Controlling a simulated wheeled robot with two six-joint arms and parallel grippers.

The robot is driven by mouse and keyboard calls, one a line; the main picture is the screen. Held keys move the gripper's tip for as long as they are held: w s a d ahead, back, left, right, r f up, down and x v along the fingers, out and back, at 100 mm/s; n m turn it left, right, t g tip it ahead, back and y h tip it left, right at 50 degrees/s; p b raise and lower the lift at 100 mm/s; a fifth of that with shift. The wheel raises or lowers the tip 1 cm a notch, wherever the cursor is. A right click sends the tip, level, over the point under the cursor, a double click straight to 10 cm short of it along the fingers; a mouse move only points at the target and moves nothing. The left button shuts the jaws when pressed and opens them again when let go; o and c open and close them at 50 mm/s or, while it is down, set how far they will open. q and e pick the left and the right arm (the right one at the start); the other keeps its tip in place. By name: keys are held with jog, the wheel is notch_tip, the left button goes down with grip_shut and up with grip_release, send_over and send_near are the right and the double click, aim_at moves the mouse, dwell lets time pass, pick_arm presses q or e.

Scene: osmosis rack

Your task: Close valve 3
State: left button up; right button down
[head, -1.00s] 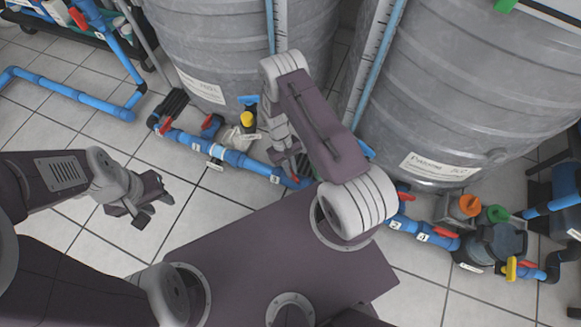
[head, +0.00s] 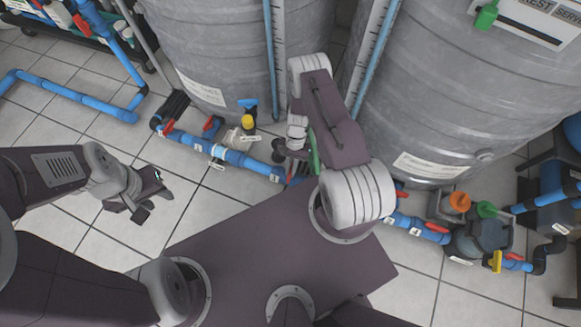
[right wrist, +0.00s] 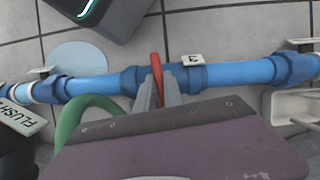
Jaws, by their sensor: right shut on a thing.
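Valve 3 sits on the blue pipe (right wrist: 230,73) in the right wrist view, beside a white label reading 3 (right wrist: 194,60). Its red handle (right wrist: 156,66) stands roughly crosswise to the pipe there. My right gripper (right wrist: 158,92) is shut on this handle, with a finger on either side. In the head view my right gripper (head: 292,172) is over the pipe between the two tanks, and my arm mostly hides the valve. My left gripper (head: 153,203) hangs open and empty over the floor tiles, away from the pipes.
A curved green part (right wrist: 88,108) and a FLUSH label (right wrist: 20,122) are close left of my right gripper. More red-handled valves (head: 212,124) line the pipe. Grey tanks (head: 240,55) (head: 450,90) stand behind. Tiled floor at left (head: 70,230) is clear.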

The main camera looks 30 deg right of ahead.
jog(key=shift+m, duration=0.6)
jog(key=shift+t+p, duration=0.3)
jog(key=c, duration=1.5)
grip_release()
jog(key=shift+o, duration=0.2)
jog(key=shift+r, duration=0.1)
jog(key=p+v, duration=0.4)
jog(key=v, duration=0.4)
jog(key=shift+d+p, duration=0.1)
jog(key=shift+p, duration=0.3)
jog(key=shift+w+d+r, duration=0.1)
jog(key=shift+d+r, duration=0.1)
jog(key=shift+r, duration=0.15)
